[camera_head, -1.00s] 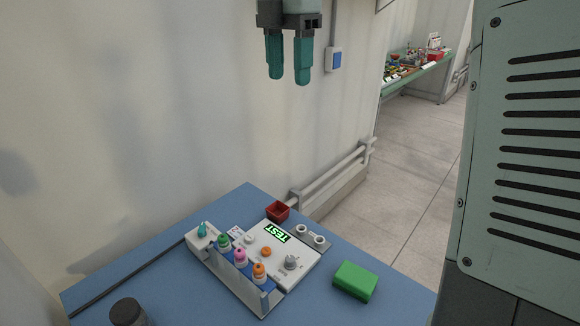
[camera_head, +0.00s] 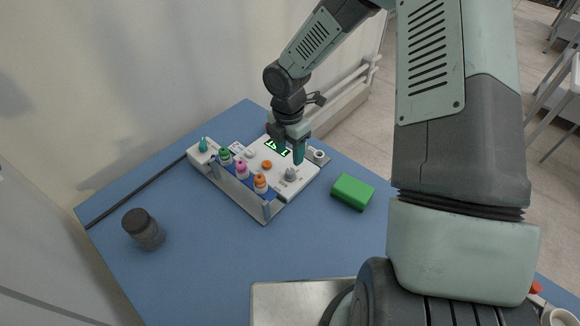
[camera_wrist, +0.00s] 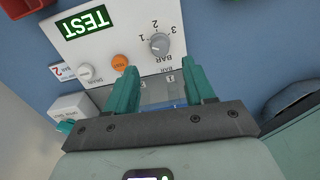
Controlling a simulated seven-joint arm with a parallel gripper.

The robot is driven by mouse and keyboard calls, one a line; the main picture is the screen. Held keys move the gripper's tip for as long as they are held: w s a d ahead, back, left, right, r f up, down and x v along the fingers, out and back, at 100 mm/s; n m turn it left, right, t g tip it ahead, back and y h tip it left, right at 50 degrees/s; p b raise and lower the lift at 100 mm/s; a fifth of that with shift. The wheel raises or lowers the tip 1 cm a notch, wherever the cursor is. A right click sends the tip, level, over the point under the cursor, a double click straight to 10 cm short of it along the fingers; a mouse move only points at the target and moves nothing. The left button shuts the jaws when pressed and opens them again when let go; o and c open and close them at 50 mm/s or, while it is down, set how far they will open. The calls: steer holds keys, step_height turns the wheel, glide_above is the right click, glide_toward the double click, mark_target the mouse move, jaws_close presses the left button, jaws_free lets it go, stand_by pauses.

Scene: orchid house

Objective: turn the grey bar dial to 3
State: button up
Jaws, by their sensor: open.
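The grey bar dial (camera_head: 290,174) is a round knob on the white TEST panel (camera_head: 309,183). In the wrist view the dial (camera_wrist: 160,44) sits above the word BAR, with the numbers 1, 2 and 3 printed around it. I cannot tell for sure which number its pointer faces. My gripper (camera_head: 290,156) is over the panel, pointing down, close to the dial. In the wrist view its teal fingers (camera_wrist: 161,72) are apart with nothing between them, and the dial lies beyond the fingertips, not gripped.
An orange button (camera_head: 267,165) and a white drain knob (camera_head: 249,153) are on the panel. A rack of capped bottles (camera_head: 241,171) stands along its front left. A green block (camera_head: 352,191) lies to the right, a dark jar (camera_head: 143,229) to the left. Blue table (camera_head: 210,270) is clear between.

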mark_target(290, 171)
step_height(290, 171, down, 7)
steer(key=shift+d+f, duration=0.1)
stand_by(0.3)
jaws_close()
